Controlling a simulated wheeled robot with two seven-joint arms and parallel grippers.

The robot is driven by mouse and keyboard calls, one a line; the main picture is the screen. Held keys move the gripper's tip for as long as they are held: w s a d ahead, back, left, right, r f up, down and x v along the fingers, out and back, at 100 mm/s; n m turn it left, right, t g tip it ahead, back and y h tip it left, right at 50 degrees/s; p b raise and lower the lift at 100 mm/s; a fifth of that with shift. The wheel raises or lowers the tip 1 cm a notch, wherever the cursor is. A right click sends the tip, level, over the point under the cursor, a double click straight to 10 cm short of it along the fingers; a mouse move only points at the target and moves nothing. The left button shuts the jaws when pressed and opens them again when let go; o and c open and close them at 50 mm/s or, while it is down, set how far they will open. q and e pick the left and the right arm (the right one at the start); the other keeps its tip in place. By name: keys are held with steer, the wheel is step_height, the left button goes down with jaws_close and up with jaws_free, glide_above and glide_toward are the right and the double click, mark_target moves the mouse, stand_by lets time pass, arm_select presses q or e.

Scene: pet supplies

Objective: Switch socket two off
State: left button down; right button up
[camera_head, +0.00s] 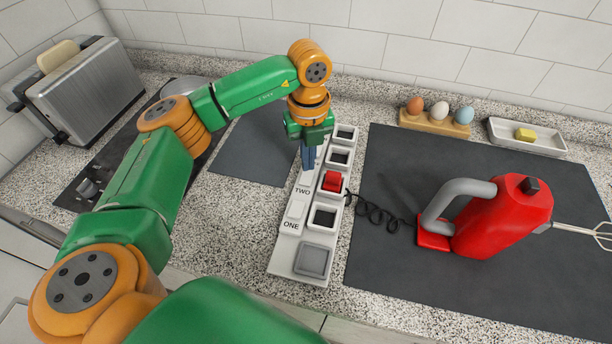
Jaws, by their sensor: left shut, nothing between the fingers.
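A white socket strip (283,256) lies on the counter with a row of square sockets along its right side. The labels "ONE" and "TWO" are printed on its left side, with a pale switch (297,208) between them. A red plug (332,181) sits in the socket beside "TWO". My left gripper (308,166) points down, shut and empty, over the left side of the strip just beyond the "TWO" label. Its fingertips hide that part of the strip, and I cannot tell whether they touch it. My right gripper is not in view.
A red mixer (505,215) lies on a dark mat (420,160) to the right, its coiled cord (375,215) running to the plug. Eggs in a wooden holder (435,124) and a butter dish (505,140) stand behind. A toaster (85,95) stands left.

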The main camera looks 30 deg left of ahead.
arm_select(q)
steer(key=shift+f+b, duration=0.65)
steer(key=shift+f, duration=0.25)
steer(key=shift+r, duration=0.1)
step_height(320, 180, up, 7)
steer(key=p, duration=0.6)
steer(key=shift+r, duration=0.1)
stand_by(0.3)
